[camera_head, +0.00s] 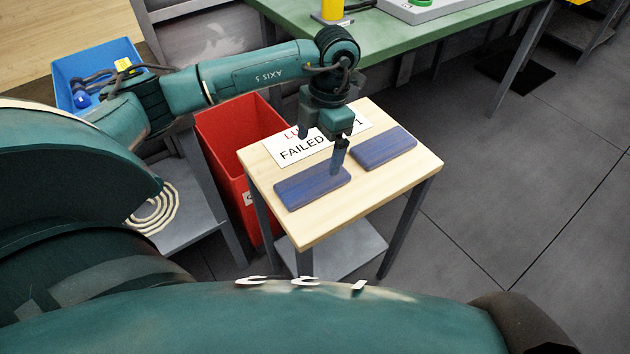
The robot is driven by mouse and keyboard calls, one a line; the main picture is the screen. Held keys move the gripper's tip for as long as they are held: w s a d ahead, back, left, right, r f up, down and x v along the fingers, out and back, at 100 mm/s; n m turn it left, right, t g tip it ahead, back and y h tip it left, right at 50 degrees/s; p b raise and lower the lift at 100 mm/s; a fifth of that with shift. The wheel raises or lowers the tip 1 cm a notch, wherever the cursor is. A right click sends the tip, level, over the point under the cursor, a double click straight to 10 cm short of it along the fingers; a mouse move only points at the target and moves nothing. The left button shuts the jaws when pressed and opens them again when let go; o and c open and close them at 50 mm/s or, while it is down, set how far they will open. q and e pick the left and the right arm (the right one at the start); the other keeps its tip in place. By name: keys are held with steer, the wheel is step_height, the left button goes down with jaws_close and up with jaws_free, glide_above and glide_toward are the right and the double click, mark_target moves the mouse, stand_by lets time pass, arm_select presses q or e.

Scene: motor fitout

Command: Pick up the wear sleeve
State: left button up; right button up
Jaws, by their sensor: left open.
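The wear sleeve appears to be a slim grey-blue cylinder (338,157). It stands roughly upright, slightly tilted in the picture, at the right end of the left blue pad (308,188) on a small wooden table (318,228). My left gripper (326,134) points down just above it, open. Its right-hand finger overlaps the cylinder's top in the picture. I cannot tell whether the cylinder is between the fingers or touching one. My right gripper is not in view.
A blue box (100,60) holds dark parts. A green bench (440,35) stands behind.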

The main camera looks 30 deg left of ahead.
mark_target(313, 179)
arm_select(q)
step_height(313, 179, down, 2)
steer(key=shift+s+f, duration=0.15)
steer(key=f, duration=0.1)
steer(key=s+f, duration=0.1)
steer(key=f, duration=0.2)
steer(key=shift+s+f, duration=0.25)
steer(key=shift+f, duration=0.5)
steer(key=c, duration=1.1)
steer(key=shift+r, duration=0.1)
